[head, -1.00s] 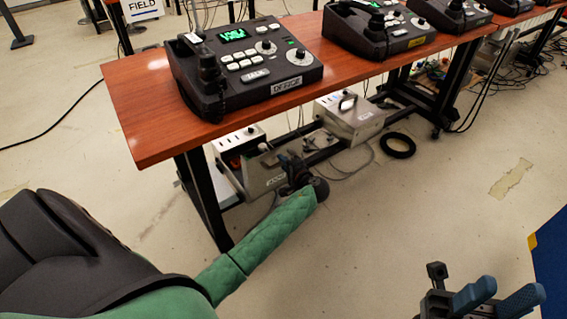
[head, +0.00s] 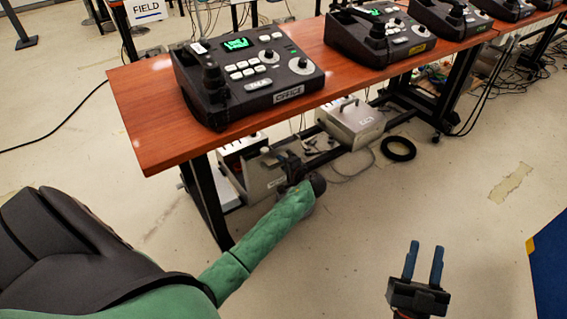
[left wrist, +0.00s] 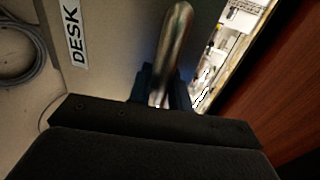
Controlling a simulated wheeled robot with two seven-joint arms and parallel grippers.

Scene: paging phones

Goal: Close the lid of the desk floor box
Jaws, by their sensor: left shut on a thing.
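The desk floor box (head: 240,150) is under the near end of the wooden table, with its lid (head: 262,178) standing open. In the left wrist view the grey lid (left wrist: 112,45) carries a DESK label (left wrist: 73,38) and a curved metal handle (left wrist: 175,45). Beside the lid, part of the lit box interior (left wrist: 228,38) shows. My left gripper (head: 288,162) is at the lid; in the left wrist view its blue fingers (left wrist: 160,88) are shut on the handle. My right gripper (head: 424,250) is empty, its two fingers apart and pointing up over bare floor.
The wooden tabletop (head: 150,120) overhangs the box, and a black table leg (head: 208,200) stands close by. Another grey box (head: 352,122) with its lid down sits further right, near a black cable coil (head: 398,148). The floor in front is clear.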

